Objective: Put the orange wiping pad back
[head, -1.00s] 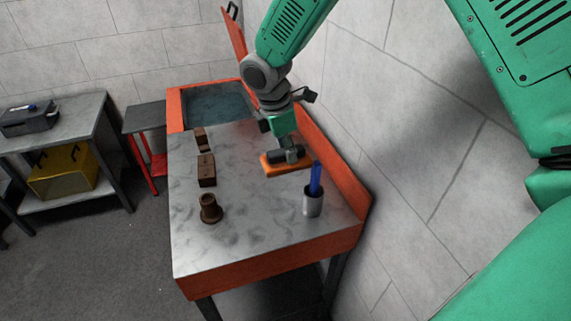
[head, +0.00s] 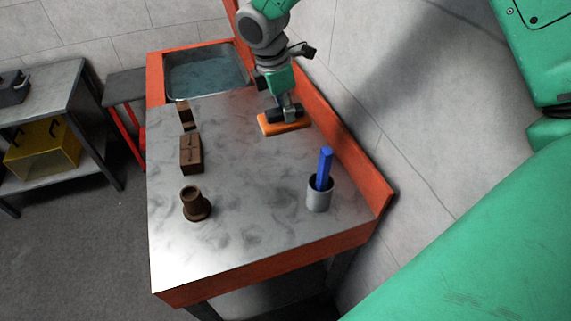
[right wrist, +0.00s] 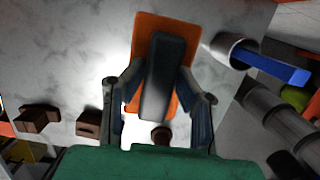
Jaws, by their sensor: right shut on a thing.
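The orange wiping pad (head: 284,125) has a dark handle on top and is over the rear right part of the metal worktop (head: 255,215), near the orange back rail. My right gripper (head: 288,112) is shut on the pad's dark handle. The right wrist view shows the orange pad (right wrist: 142,42) beyond the dark handle (right wrist: 163,80), with the fingers on both sides of it. I cannot tell whether the pad touches the worktop or is just above it. My left gripper is not in view.
A grey cup (head: 319,200) holding a blue stick (head: 324,168) stands at the right. Brown blocks (head: 191,155) and a brown flanged piece (head: 195,205) stand along the left. A sink basin (head: 206,72) is at the far end. The middle worktop is clear.

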